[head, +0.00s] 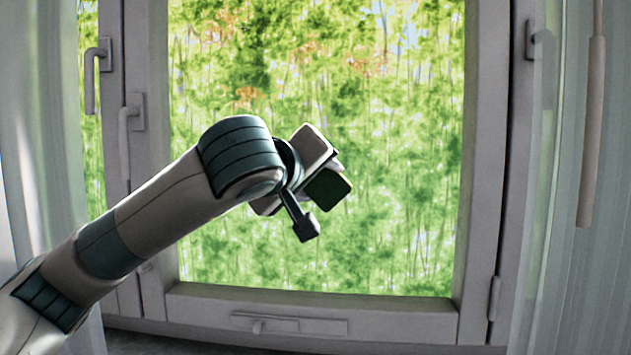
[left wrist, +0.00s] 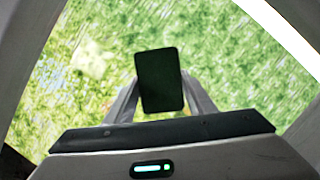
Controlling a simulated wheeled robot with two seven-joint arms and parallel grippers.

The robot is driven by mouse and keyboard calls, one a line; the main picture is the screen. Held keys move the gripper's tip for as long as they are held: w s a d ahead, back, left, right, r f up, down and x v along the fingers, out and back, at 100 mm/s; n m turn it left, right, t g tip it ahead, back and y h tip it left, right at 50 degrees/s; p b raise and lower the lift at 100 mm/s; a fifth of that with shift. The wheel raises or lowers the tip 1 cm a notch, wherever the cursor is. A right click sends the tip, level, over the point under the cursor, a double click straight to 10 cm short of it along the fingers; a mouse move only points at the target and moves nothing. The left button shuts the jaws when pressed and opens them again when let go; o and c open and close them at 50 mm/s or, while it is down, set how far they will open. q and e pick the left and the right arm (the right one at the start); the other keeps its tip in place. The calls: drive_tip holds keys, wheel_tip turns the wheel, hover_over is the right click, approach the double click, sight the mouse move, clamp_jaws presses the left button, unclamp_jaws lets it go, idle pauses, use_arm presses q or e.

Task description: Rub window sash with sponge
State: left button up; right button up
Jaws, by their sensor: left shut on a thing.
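The window sash (head: 487,150) is a pale grey frame around a large glass pane. Its bottom rail (head: 395,318) runs along the lower part of the head view. My left gripper (head: 322,178) is in front of the pane, near its middle in the picture. It is shut on the sponge, a dark block with rounded corners (head: 328,189). In the left wrist view the sponge (left wrist: 160,80) stands between the two fingers, with the pane's greenery behind it. I cannot tell whether the sponge touches the glass. My right gripper is not in view.
Window handles (head: 130,130) stand out on the left frame, and another (head: 535,40) is at the upper right. Sheer curtains (head: 580,270) hang at both sides. A pale rod (head: 591,130) hangs at the right. A small latch (head: 270,325) sits below the pane.

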use_arm(q)
drive_tip(key=shift+b, duration=0.3)
drive_tip(key=shift+r, duration=0.1)
drive_tip(key=shift+w+a, duration=0.1)
drive_tip(key=shift+a, duration=0.15)
drive_tip(key=shift+a+b, duration=0.6)
drive_tip(key=shift+a, duration=0.95)
drive_tip(key=shift+a, duration=0.1)
drive_tip(key=shift+a+b, duration=0.45)
drive_tip(key=shift+a, duration=1.15)
